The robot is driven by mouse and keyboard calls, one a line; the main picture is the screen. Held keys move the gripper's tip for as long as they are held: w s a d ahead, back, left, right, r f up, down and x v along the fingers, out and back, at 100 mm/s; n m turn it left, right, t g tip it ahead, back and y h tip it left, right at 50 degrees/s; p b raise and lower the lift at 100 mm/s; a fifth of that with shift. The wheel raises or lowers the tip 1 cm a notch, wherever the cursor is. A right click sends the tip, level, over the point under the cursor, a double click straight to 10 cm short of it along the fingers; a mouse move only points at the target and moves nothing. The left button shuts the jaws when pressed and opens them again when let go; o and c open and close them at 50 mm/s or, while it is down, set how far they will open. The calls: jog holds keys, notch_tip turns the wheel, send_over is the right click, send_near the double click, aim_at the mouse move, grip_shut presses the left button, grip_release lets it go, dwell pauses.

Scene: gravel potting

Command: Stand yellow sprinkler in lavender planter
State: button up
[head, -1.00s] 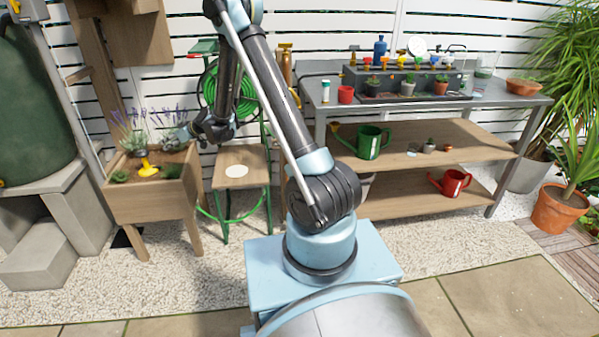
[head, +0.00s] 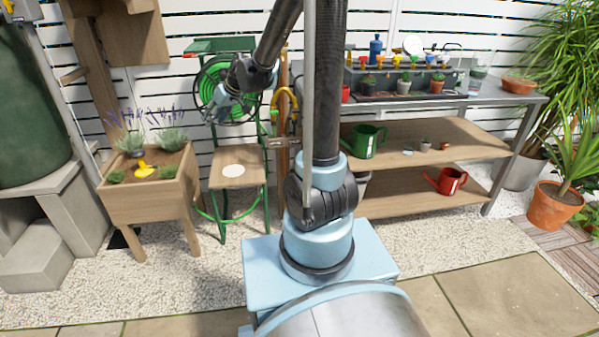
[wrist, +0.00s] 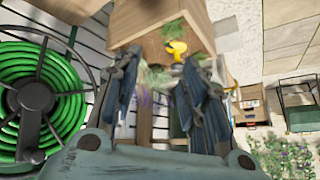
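The lavender planter (head: 150,205) is a wooden box on legs at the left of the head view, with lavender at its back. The yellow sprinkler (head: 144,169) is on the soil inside it, broad yellow base down and a short stem up, apparently upright. It also shows in the wrist view (wrist: 176,47), beyond my fingers. My gripper (head: 213,115) hangs above and to the right of the planter, in front of the green hose reel. In the wrist view its two fingers (wrist: 158,75) are spread with a gap between them and nothing held.
A green hose reel (head: 212,82) is close beside my gripper, also at left in the wrist view (wrist: 32,98). A green-framed stand (head: 238,168) is right of the planter. A potting bench (head: 470,140) with pots and cans stands at right.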

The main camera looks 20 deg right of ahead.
jog(key=s+d+f+m+g+h, duration=0.1)
jog(key=s+d+f+m+h, duration=0.1)
jog(key=s+d, duration=0.6)
jog(key=s+d+f+m+g+h, duration=0.1)
jog(key=s+d, duration=0.6)
jog(key=s, duration=0.7)
jog(key=s+d+f+m+h, duration=0.3)
jog(key=s+d, duration=0.5)
jog(key=s, duration=0.3)
jog(key=shift+s+d+m+g, duration=0.35)
jog(key=shift+m+g, duration=0.05)
jog(key=shift+m, duration=0.2)
jog(key=shift+w+f, duration=0.25)
jog(key=shift+w, duration=0.25)
jog(key=shift+c, duration=0.3)
